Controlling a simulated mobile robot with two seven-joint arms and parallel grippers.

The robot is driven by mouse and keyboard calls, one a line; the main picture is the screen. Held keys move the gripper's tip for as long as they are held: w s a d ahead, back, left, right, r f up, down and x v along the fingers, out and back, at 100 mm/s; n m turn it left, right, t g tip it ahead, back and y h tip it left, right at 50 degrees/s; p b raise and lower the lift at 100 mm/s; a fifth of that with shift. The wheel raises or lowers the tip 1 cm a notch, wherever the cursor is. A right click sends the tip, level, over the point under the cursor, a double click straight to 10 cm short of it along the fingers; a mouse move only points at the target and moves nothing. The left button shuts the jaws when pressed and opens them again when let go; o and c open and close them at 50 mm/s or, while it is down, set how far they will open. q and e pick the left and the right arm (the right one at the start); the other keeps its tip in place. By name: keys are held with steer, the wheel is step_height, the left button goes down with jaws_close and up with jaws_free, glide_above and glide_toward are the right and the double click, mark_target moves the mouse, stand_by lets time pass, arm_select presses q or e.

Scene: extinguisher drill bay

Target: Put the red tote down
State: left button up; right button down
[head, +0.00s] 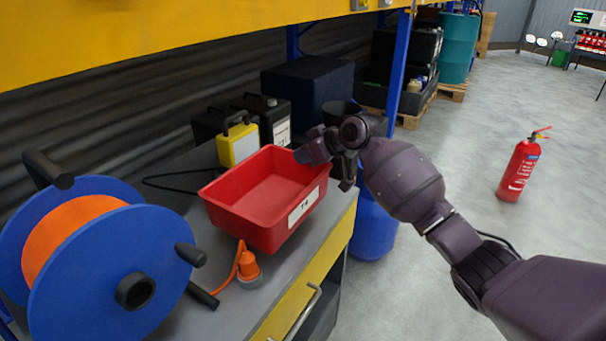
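The red tote (265,232), an empty open box with a white label on its front wall, is at the centre over the grey bench top. It looks slightly tilted, and I cannot tell whether its base touches the bench. My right gripper (328,160) is at the tote's far right corner and appears shut on its rim; the fingertips are partly hidden. My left gripper is not in view.
A blue cable reel with an orange cord (100,265) stands left on the bench. An orange plug (248,268) lies in front of the tote. Black and yellow cases (238,145) stand behind it. A blue drum (373,230) and a fire extinguisher (520,170) stand right.

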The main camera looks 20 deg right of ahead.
mark_target(304, 172)
step_height(304, 172, down, 6)
steer(key=shift+r+b, duration=0.25)
steer(key=shift+b, duration=0.35)
steer(key=c, duration=1.3)
jaws_free()
steer(key=shift+r, duration=0.15)
steer(key=shift+s+d+r, duration=0.2)
steer(key=shift+s+r, duration=0.05)
steer(key=shift+p+v, duration=1.5)
steer(key=shift+v, duration=4.05)
